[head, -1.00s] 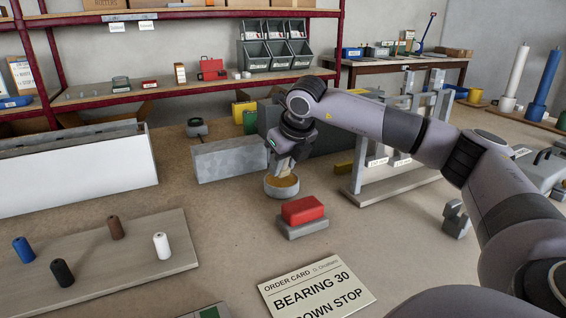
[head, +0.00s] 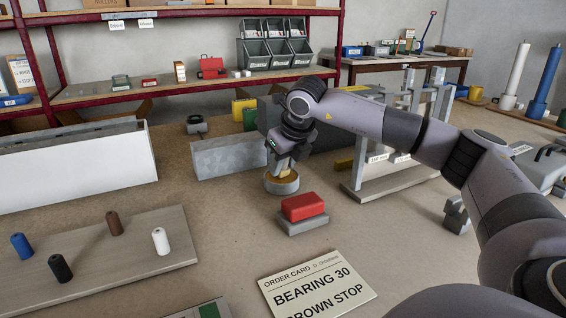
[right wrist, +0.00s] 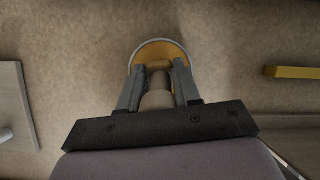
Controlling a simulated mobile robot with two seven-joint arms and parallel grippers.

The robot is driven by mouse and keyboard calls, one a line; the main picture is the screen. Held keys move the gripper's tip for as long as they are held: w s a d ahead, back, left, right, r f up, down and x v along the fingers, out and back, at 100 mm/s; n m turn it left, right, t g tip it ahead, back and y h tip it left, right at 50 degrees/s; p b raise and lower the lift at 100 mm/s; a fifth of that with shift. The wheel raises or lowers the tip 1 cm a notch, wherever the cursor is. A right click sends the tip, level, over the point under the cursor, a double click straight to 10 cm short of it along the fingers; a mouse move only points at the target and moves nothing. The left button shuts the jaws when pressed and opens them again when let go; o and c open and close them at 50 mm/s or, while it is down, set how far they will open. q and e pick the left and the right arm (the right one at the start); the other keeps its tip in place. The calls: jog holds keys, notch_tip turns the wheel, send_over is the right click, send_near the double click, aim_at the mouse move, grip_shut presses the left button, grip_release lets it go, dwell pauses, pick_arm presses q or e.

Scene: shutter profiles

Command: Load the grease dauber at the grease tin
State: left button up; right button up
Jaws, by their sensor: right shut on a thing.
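The grease tin (head: 282,188) is a low round grey tin with yellow-brown grease, standing on the bench near the middle. It also shows in the right wrist view (right wrist: 140,52), at the top centre. My right gripper (head: 283,165) points down over the tin and is shut on the grease dauber (right wrist: 157,82). The dauber has a pale handle between the fingers, and its tan head (right wrist: 158,65) is over or in the grease. I cannot tell how deep it sits. My left gripper is not in view.
A red block on a grey base (head: 303,208) stands just in front of the tin. A board (head: 145,245) with several coloured rollers is at the left. An order card (head: 317,283) lies in front. A rack (head: 385,180) stands right.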

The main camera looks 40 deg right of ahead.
dwell(0.4)
jog(key=shift+r+p, duration=2.75)
jog(key=shift+r, duration=0.75)
